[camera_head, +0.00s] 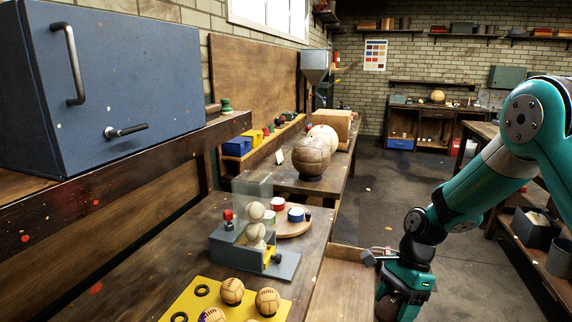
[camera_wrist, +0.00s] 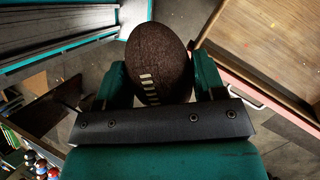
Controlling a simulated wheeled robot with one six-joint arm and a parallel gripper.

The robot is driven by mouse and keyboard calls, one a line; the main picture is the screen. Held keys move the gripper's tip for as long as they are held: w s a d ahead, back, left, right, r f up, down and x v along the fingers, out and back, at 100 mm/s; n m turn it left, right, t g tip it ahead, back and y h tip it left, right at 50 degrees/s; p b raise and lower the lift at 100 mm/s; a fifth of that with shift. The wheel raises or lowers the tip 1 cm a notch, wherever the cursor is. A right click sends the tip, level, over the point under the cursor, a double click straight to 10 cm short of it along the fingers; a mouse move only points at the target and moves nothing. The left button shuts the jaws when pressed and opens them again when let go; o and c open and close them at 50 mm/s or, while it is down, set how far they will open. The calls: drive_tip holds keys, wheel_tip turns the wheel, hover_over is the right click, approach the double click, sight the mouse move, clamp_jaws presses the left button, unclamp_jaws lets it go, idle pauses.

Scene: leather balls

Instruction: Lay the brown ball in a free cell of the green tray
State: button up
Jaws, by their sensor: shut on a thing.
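My gripper (camera_head: 393,303) hangs low at the right of the head view, beside the workbench. It is shut on a dark brown ball (camera_head: 387,309), which shows only in part there. In the wrist view the brown ball (camera_wrist: 157,55) sits between the two green fingers, with pale lacing on its near side. The ball looks slightly elongated there. I cannot make out a green tray with cells in either view.
A yellow board (camera_head: 185,302) with several tan balls and black rings lies on the near bench. Behind it stands a grey device (camera_head: 238,252) with a clear chute of balls. A larger brown ball (camera_head: 311,158) rests farther back. Open floor (camera_head: 460,250) lies right of the bench.

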drive_tip(key=s+d+f+n+g+h, duration=0.1)
drive_tip(key=s+d+f+n+h, duration=0.25)
drive_tip(key=n, duration=0.35)
drive_tip(key=s+d+f+n+h, duration=0.2)
drive_tip(key=d+f+n+h, duration=0.15)
drive_tip(key=n, duration=0.45)
wheel_tip(320, 180, down, 11)
drive_tip(key=b, duration=1)
drive_tip(key=shift+w+a+y, duration=0.2)
drive_tip(key=shift+y, duration=0.2)
